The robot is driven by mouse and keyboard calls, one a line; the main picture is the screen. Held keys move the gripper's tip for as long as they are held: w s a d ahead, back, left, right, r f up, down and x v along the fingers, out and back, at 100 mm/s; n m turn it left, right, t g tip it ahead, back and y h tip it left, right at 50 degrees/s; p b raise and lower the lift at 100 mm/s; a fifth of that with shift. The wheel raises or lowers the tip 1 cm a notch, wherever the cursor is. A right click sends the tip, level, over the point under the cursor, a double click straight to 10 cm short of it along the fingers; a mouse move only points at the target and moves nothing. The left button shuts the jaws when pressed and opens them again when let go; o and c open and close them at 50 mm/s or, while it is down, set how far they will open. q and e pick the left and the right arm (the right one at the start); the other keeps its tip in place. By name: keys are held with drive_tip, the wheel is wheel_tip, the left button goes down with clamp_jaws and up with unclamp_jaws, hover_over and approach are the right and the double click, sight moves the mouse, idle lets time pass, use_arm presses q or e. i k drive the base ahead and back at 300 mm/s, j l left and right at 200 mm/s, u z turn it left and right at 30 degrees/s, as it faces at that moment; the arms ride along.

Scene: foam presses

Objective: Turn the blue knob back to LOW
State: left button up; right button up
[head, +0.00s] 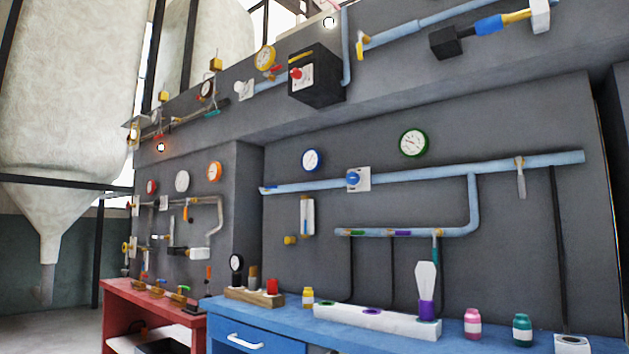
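The blue knob (353,178) sits on a white plate (364,180) on the long light-blue pipe, right of the middle of the head view. It is small here, and I cannot read any markings or tell which way it points. No hand or tool touches it. Neither of my grippers shows in this view.
A blue-rimmed gauge (312,160) and a green-rimmed gauge (413,143) hang above the pipe (430,173). Below, a blue bench (380,338) holds bottles, a white rack (350,317) and a wooden block (254,297). A red bench (150,310) stands left.

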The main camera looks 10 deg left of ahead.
sight(353, 178)
drive_tip(key=i, duration=1)
